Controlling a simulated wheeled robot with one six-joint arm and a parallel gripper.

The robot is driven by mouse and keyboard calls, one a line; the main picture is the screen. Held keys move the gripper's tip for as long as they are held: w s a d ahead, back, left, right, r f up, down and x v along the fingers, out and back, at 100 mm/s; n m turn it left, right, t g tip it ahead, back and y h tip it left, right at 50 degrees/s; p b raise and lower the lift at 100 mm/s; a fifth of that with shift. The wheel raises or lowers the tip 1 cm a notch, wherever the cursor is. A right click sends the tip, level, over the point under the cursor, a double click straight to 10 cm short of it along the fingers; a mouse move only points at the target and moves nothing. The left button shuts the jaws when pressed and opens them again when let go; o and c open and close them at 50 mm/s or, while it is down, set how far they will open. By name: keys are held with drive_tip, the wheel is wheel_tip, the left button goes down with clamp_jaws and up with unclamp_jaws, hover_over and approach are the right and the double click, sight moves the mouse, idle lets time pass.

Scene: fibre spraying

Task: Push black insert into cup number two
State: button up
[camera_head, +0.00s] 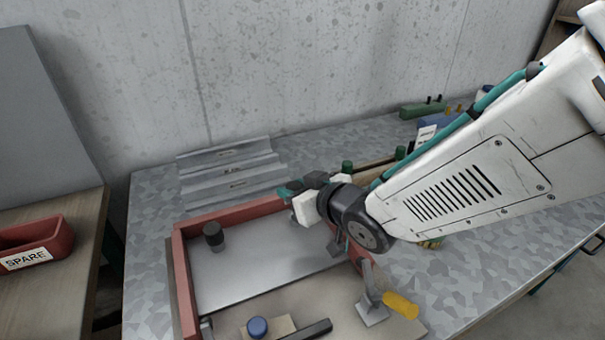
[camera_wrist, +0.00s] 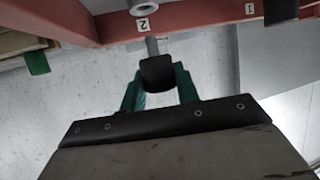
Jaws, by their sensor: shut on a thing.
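The black insert (camera_wrist: 157,74) is held between the green fingers of my gripper (camera_wrist: 157,80), its grey pin pointing away toward the red frame (camera_wrist: 195,20). My gripper (camera_head: 290,190) is over the far side of the red frame (camera_head: 180,270) in the head view. Cup number two (camera_wrist: 145,8), a white ring beside the label "2", lies just beyond the pin; the insert appears apart from it. Another black insert (camera_wrist: 281,10) stands by the label "1" and also shows in the head view (camera_head: 213,236). The held insert is not clear in the head view.
A yellow-handled clamp (camera_head: 400,304) and a blue knob (camera_head: 257,327) are at the frame's near side. Green-topped pieces (camera_head: 347,167) stand right of my gripper. Grey stepped strips (camera_head: 230,172) lie behind. A red SPARE bin (camera_head: 35,245) sits on the left bench.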

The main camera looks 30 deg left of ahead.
drive_tip(key=shift+f, duration=0.6)
drive_tip(key=shift+f, duration=0.5)
idle(1.1)
drive_tip(key=shift+f, duration=0.3)
drive_tip(key=shift+f, duration=0.3)
drive_tip(key=shift+f, duration=0.35)
drive_tip(key=shift+f, duration=0.2)
drive_tip(key=o, duration=1.1)
